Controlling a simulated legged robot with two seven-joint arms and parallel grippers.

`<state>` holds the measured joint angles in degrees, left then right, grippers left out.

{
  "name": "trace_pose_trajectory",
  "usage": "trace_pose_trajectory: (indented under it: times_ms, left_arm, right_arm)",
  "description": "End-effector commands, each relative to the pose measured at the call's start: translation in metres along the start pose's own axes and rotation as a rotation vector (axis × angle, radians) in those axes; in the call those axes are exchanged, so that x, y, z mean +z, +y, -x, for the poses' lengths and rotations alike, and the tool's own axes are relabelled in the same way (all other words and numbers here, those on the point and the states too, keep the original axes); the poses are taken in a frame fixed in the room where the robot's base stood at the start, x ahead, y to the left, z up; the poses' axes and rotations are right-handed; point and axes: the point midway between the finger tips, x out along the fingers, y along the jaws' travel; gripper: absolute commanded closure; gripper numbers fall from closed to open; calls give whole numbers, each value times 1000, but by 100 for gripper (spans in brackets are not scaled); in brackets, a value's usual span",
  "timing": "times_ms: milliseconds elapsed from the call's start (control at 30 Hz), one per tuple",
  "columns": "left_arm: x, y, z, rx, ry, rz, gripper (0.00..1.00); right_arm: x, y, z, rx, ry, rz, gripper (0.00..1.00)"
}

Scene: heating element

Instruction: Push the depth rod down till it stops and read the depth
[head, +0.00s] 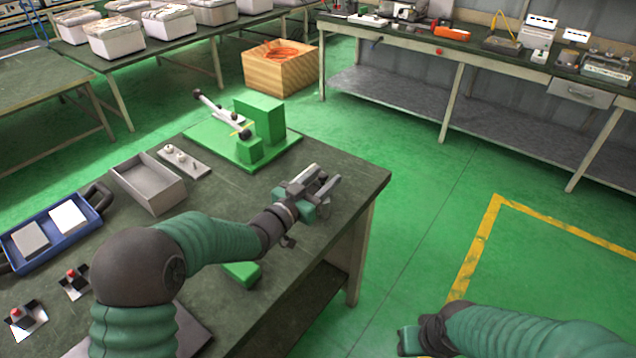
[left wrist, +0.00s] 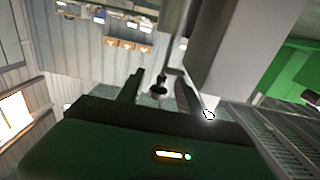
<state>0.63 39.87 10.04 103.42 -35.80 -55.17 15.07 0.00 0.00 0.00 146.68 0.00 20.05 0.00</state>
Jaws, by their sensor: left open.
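I cannot make out the depth rod for certain in either view. My left gripper (head: 318,188) is open above the right part of the green worktable. In the left wrist view its two dark fingers (left wrist: 158,93) stand apart. A small dark knob (left wrist: 158,89) shows between them, near a grey upright bar (left wrist: 174,35); I cannot tell how far off it is or whether it touches a finger. A large pale grey block (left wrist: 235,45) fills the upper right there. My right gripper (head: 408,341) is low at the right, beyond the table, its fingers mostly hidden.
A green fixture (head: 262,118) with a ball-ended lever (head: 220,111) stands at the table's back. A grey bin (head: 150,186), a plate with small pegs (head: 184,160) and a blue tray (head: 50,257) lie left. A green block (head: 241,274) lies near my left forearm. The table's right edge is close.

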Motion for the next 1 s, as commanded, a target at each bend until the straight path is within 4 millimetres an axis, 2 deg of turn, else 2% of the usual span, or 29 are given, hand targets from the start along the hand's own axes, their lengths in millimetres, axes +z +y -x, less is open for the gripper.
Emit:
trace_pose_trajectory:
  times_ms: [167, 500, 600, 800, 1000]
  left_arm:
    - [0, -1, 24, -3, -1, 0, 57]
    - [1, -2, 122, -5, -2, 1, 57]
    - [1, -2, 144, -4, -2, 1, 57]
    - [2, -1, 166, -1, -1, 0, 57]
    - [2, -1, 167, 0, -1, 1, 57]
  right_arm:
    - [0, 0, 1, 0, 0, 0, 57]
    - [-1, 0, 3, 0, 0, 0, 57]
    - [-1, 0, 4, 0, 0, 0, 57]
    - [-1, 0, 4, 0, 0, 0, 57]
    - [-1, 0, 4, 0, 0, 0, 57]
